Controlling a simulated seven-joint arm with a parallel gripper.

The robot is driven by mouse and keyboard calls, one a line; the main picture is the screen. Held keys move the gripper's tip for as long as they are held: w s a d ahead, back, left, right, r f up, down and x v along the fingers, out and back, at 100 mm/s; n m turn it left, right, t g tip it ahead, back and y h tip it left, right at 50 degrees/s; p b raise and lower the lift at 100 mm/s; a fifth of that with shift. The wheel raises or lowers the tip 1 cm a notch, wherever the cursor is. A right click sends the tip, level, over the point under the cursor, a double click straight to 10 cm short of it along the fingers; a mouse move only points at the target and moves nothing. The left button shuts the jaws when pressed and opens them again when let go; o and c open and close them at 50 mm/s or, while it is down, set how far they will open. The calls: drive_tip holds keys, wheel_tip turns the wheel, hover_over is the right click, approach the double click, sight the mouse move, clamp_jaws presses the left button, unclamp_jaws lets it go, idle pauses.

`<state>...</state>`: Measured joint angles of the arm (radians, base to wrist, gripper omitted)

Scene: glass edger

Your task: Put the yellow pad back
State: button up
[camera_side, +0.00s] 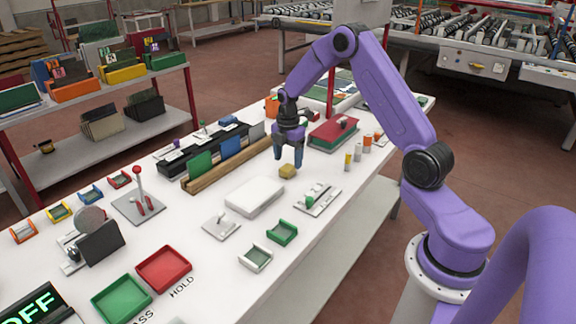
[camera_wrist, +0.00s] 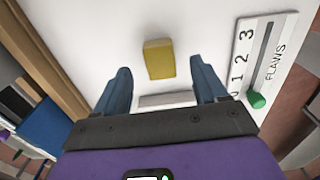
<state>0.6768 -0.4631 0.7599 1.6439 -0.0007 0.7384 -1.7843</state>
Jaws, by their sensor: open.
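The yellow pad (camera_side: 287,171) is a small block lying on the white table, beside the white slab. In the wrist view the yellow pad (camera_wrist: 159,59) lies ahead, between the lines of the two blue fingers. My gripper (camera_side: 288,163) is open and points down over the pad, with nothing held. In the wrist view my gripper (camera_wrist: 160,80) shows its fingers spread wider than the pad. I cannot tell the exact height of the fingertips above the table. A small yellow holder (camera_side: 59,212) stands in the row of coloured holders at the table's left edge.
A white slab (camera_side: 255,196) and a flaws slider board (camera_side: 317,200) lie close by. The wooden rack (camera_side: 228,163) with green and blue panels stands to the left. A red box (camera_side: 333,134) is behind. Red (camera_side: 163,269) and green (camera_side: 121,299) trays are at the front.

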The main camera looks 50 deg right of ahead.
sight(288, 167)
wheel_tip(288, 167, up, 8)
drive_tip(key=s+a+r+m, duration=0.1)
drive_tip(key=s+a+r, duration=0.2)
drive_tip(key=s+a, duration=0.5)
drive_tip(key=s+a+r+m, duration=0.1)
drive_tip(key=s+a+r, duration=0.3)
drive_tip(key=a, duration=0.8)
drive_tip(key=s+a+f+m, duration=0.1)
drive_tip(key=s+a+m, duration=0.1)
drive_tip(key=s, duration=2.1)
drive_tip(key=shift+a+f+m, duration=0.15)
drive_tip(key=shift+a+m, duration=0.15)
drive_tip(key=shift+m, duration=0.4)
